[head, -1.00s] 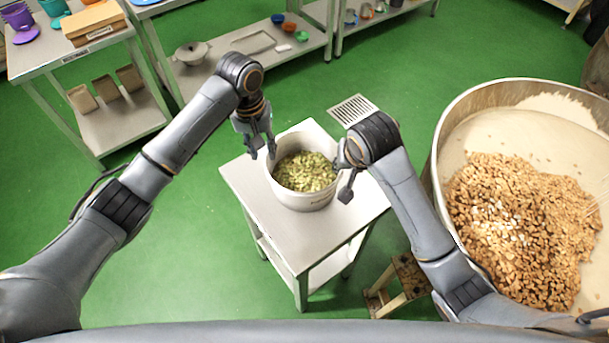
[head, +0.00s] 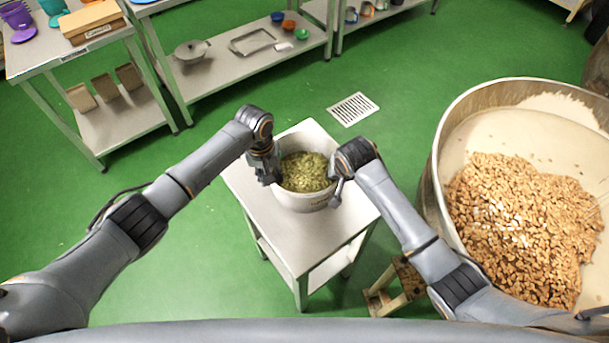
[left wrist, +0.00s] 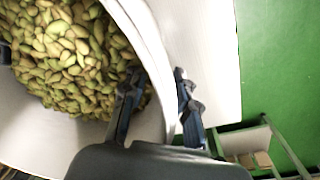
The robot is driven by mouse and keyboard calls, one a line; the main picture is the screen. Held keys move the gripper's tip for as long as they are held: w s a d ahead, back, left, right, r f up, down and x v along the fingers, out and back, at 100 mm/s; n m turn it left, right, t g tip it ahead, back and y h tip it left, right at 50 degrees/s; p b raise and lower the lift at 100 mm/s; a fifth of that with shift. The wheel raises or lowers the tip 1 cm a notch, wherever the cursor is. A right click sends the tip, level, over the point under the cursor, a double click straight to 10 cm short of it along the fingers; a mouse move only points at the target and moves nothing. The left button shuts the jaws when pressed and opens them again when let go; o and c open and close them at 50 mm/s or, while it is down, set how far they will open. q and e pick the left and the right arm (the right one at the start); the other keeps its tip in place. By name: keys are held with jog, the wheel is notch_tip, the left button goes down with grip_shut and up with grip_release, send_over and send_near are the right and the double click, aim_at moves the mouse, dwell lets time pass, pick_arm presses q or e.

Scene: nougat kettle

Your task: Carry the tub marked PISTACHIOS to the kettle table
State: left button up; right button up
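The white tub (head: 303,201) of green pistachios stands upright on a small metal table (head: 290,237). Faint dark print shows on its front wall, too small to read. My left gripper (head: 268,176) is at the tub's left rim. In the left wrist view its fingers (left wrist: 160,105) stand apart, one inside the tub (left wrist: 158,60) above the nuts and one outside, with the wall between them. My right gripper (head: 335,187) is at the tub's right rim, with one finger seen outside the wall; its other finger is mostly hidden.
A large round kettle (head: 432,190) with pale mix and brown nuts stands at the right. A wooden step stool (head: 399,285) sits in front of it. Shelved benches (head: 235,60) with pans and bowls line the back. Green floor (head: 390,60) is open behind the table, with a drain grate (head: 353,109).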

pick_arm(q)
grip_shut()
pick_arm(e)
grip_shut()
pick_arm(q)
jog(key=shift+w+r, duration=0.1)
jog(key=shift+r, duration=0.05)
pick_arm(e)
jog(key=shift+w+r, duration=0.1)
